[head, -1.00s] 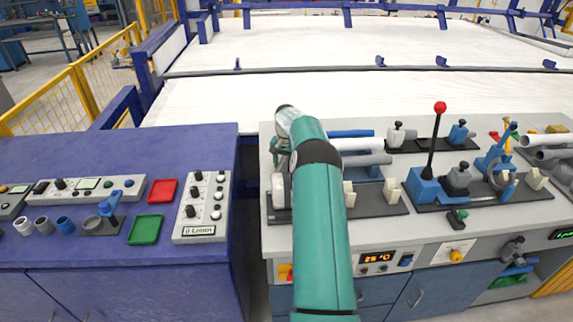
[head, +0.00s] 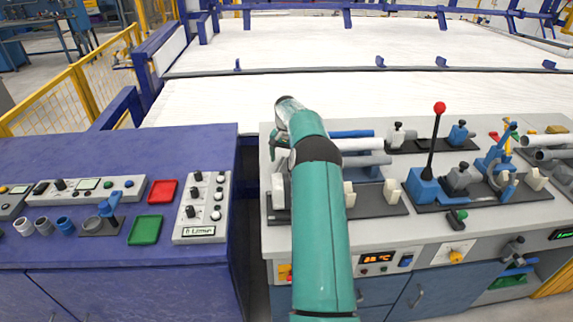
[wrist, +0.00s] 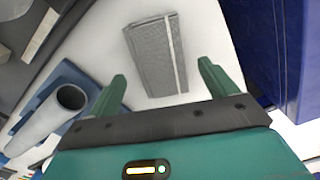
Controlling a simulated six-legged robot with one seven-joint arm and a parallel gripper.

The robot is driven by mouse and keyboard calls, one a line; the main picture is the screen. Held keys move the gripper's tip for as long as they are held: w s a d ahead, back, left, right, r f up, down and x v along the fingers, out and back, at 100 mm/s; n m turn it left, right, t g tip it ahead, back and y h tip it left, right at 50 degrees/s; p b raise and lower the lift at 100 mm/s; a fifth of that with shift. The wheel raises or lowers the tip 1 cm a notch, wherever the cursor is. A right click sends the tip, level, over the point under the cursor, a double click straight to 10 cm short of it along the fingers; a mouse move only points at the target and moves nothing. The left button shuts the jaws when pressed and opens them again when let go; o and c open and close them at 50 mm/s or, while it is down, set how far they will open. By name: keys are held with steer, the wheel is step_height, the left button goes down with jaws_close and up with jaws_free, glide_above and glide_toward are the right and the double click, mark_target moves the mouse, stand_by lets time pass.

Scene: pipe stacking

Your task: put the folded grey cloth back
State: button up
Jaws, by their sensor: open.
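The folded grey cloth (wrist: 148,58) lies flat on the light worktop in the wrist view, with a pale stripe along its right part. My gripper (wrist: 162,75) is open and empty, its two green fingers apart at the cloth's near end, one toward each side. I cannot tell its height above the cloth. In the head view, my green arm reaches over the left end of the grey workbench (head: 345,235), and the cloth cannot be made out there.
A grey pipe (wrist: 58,106) on a blue holder is close to my left finger in the wrist view. A lever with a red knob (head: 439,108) stands to the right. A blue bench (head: 75,165) with control panels is on the left, across a gap.

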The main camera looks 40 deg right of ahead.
step_height(320, 180, up, 9)
steer(key=w+a+r+n+h, duration=0.1)
steer(key=w+a+r+n, duration=0.15)
steer(key=a+r, duration=1.05)
steer(key=s+a+r+n+t, duration=0.1)
steer(key=s+a+r+n, duration=0.15)
steer(key=a, duration=0.55)
steer(key=s+a+r+n+t, duration=0.1)
steer(key=s+a+r, duration=0.25)
steer(key=a, duration=0.45)
steer(key=s+a+f+n+t, duration=0.1)
steer(key=s+a+f+n, duration=0.1)
steer(key=s+a, duration=0.8)
steer(key=s+a+f+n+t+y, duration=0.1)
steer(key=s+a+n, duration=0.3)
steer(key=s+a, duration=0.6)
steer(key=s+f+t, duration=0.1)
steer(key=s, duration=0.5)
steer(key=shift+f+n+t, duration=0.2)
steer(key=shift+n+t, duration=0.1)
